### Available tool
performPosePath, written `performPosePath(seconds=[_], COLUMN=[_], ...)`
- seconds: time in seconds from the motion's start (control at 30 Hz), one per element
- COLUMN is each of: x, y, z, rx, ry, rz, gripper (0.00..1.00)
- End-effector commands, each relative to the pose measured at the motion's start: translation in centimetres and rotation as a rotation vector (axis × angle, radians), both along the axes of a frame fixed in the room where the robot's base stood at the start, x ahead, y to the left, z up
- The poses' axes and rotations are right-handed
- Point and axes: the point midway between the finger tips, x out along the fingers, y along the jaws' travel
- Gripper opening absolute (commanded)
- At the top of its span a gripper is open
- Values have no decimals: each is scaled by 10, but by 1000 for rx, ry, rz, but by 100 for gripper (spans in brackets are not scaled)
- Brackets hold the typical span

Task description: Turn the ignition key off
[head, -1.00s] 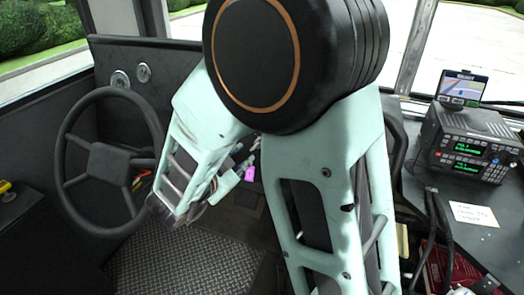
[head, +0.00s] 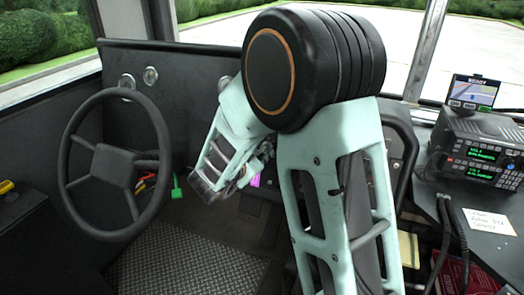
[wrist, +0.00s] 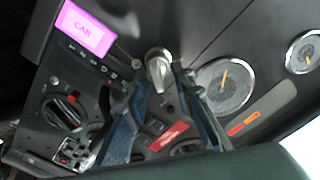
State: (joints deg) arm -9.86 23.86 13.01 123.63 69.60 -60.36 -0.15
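In the wrist view, a silver key-like piece (wrist: 157,68) sticks out of the dark dash panel; it looks like the ignition key. My gripper (wrist: 163,80) reaches toward it, its two blue-grey fingers apart, one tip on either side of the piece. I cannot tell whether the tips touch it. A red label (wrist: 168,137) shows on the panel between the fingers. In the head view, my gripper (head: 264,152) is at the dash right of the steering wheel, its fingertips mostly hidden, and the key cannot be made out.
The steering wheel (head: 112,165) stands at left, with a green tag (head: 177,189) beside it. In the wrist view, a pink CAB display (wrist: 83,27), a black knob with a red mark (wrist: 66,108) and round gauges (wrist: 225,87) surround the fingers. A radio (head: 480,148) sits at right.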

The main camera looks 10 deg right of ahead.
Motion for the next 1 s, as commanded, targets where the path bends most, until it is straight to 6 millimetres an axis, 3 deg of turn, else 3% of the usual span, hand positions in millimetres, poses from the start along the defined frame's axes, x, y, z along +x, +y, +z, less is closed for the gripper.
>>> performPosePath(seconds=[0.1,0.3,0.77,1.0], x=[0,0,0,-1], y=[0,0,0,-13], z=[0,0,1,3], rx=[0,0,-2,-46], ry=[0,0,1,32], rz=[0,0,-1,-1], gripper=[22,0,0,0])
